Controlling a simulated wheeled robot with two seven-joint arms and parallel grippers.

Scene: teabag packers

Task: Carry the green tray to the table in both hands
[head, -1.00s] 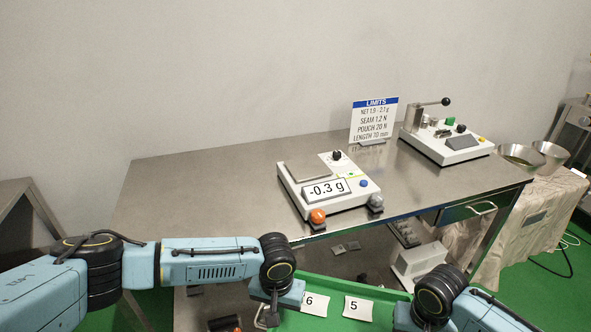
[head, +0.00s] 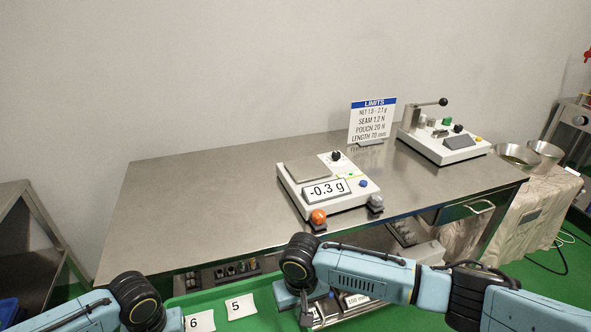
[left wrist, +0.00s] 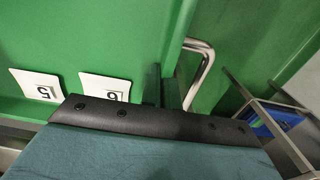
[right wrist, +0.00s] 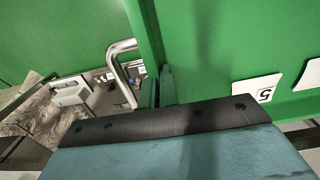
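The green tray (head: 262,294) shows at the bottom of the head view, before the front edge of the steel table (head: 190,215). Most of it is below the picture. Cards 6 (head: 200,321) and 5 (head: 240,307) lie in it. My left gripper (left wrist: 163,88) is at the tray's metal handle (left wrist: 207,65) on one end and appears shut on it. My right gripper (right wrist: 158,88) appears shut on the opposite handle (right wrist: 122,62). The fingertips are partly hidden by the gripper bodies. The tray looks roughly level.
A scale (head: 335,192) reading -0.3 g, a limits sign (head: 372,122) and a lever device (head: 445,140) stand on the table's right half. The left half is clear. Items sit on a shelf below. A cloth-covered stand (head: 530,215) with metal bowls is at right.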

